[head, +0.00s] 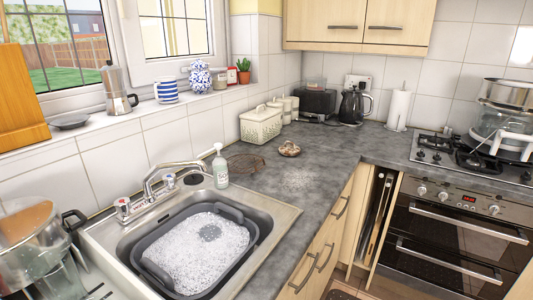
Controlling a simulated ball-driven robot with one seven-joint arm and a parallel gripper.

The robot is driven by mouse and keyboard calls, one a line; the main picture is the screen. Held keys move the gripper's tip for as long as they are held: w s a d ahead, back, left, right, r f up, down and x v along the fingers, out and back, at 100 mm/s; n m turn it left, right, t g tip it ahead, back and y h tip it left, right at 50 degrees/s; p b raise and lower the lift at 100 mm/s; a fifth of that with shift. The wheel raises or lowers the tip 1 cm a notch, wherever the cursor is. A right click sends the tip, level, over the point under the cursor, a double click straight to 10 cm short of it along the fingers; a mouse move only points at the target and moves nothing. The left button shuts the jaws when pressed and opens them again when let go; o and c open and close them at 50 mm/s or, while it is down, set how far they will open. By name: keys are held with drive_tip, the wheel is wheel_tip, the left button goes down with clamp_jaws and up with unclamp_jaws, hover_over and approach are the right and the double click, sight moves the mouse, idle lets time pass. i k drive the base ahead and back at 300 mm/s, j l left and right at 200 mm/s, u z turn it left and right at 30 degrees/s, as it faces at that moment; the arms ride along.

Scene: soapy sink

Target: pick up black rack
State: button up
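A dark, flat wire rack (245,162) lies on the grey worktop behind the sink, just right of the soap bottle (220,168). It looks roughly round, and the soap bottle stands close to its left side. Nothing appears to lie on it. It is small in the head view, so its fine shape is hard to tell. My gripper is not in view.
The sink (272,212) holds a dark grey basin (258,237) full of suds. A tap (160,180) stands behind it. A cream bread bin (260,125) is behind the rack, and a small brown item (289,149) is to its right. The worktop (300,183) in front is clear.

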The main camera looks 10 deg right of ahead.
sight(245, 162)
drive_tip(key=i+l, duration=0.2)
drive_tip(key=l, duration=0.15)
drive_tip(key=i+l, duration=0.2)
drive_tip(key=l, duration=0.15)
drive_tip(key=i+l, duration=0.15)
drive_tip(key=l, duration=0.2)
drive_tip(key=i+l, duration=0.2)
drive_tip(key=l, duration=0.15)
drive_tip(key=i+l, duration=0.2)
drive_tip(key=l, duration=0.15)
drive_tip(key=i+l+u, duration=0.1)
drive_tip(key=l, duration=0.25)
drive_tip(key=i, duration=0.1)
